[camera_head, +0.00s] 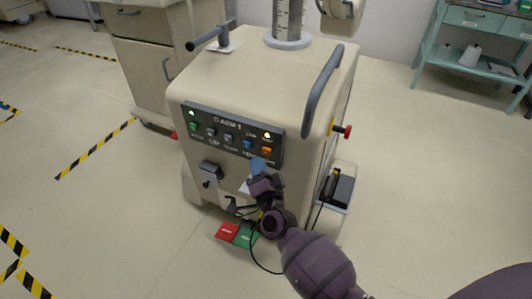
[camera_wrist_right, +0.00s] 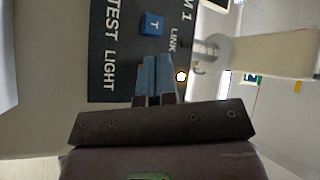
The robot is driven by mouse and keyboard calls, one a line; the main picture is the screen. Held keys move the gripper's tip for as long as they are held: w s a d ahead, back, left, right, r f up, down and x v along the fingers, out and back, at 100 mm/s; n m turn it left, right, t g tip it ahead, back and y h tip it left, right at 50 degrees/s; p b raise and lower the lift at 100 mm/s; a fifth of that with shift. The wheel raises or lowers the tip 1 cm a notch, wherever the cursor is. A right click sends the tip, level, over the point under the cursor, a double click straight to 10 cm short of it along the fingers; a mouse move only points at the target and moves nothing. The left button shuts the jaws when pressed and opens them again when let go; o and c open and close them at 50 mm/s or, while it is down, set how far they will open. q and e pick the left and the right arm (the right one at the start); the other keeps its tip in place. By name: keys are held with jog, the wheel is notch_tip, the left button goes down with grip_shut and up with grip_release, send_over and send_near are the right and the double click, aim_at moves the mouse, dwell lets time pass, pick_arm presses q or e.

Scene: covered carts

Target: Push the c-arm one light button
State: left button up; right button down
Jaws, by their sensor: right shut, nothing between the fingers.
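The C-ARM 1 cart carries a dark control panel (camera_head: 228,131) on its sloped front, with a row of coloured buttons. The orange button (camera_head: 266,151) is at the right end, next to the blue button (camera_head: 248,144). My left gripper is out of view.
A lit lamp (camera_head: 267,135) sits above the orange button. A grey handle (camera_head: 323,90) and a red knob (camera_head: 348,131) are on the cart's right side. Red and green pedals (camera_head: 228,232) lie on the floor below. A teal shelf (camera_head: 470,65) stands at the back right.

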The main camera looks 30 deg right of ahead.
jog(key=s+a, duration=0.1)
jog(key=a, duration=0.1)
jog(key=s+a, duration=0.2)
jog(key=shift+p, duration=0.35)
jog(key=shift+s, duration=0.1)
dwell(0.3)
